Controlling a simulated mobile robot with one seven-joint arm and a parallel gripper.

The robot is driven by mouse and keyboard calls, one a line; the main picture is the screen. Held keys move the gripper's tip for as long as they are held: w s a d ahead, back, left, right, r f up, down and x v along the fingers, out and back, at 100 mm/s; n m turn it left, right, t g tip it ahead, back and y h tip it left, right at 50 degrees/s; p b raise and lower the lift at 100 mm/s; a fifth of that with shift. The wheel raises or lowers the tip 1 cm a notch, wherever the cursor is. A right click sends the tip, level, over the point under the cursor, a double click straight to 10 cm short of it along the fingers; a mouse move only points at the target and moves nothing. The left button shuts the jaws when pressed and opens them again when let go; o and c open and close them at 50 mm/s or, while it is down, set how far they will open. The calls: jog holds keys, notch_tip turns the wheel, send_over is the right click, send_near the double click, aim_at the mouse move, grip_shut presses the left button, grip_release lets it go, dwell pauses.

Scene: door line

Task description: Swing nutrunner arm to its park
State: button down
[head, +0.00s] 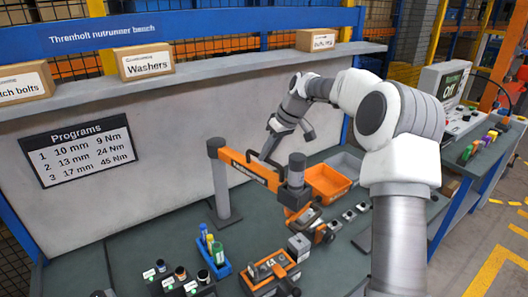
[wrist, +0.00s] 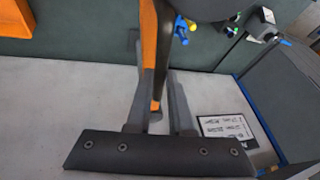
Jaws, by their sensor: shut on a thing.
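The nutrunner arm is an orange beam (head: 248,169) on a grey upright post (head: 221,185) at the left of the bench. I cannot make out the park.
An orange bin (head: 327,183) and a grey bin stand right of the tool. A shelf with boxes (head: 145,61) runs above; a control box (head: 443,84) stands at right.

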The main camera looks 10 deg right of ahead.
jog(key=shift+w+d, duration=0.15)
jog(key=shift+d, duration=0.05)
dwell(0.4)
jog(key=c, duration=0.8)
grip_release()
jog(key=v, duration=1.7)
jog(key=shift+r, duration=0.25)
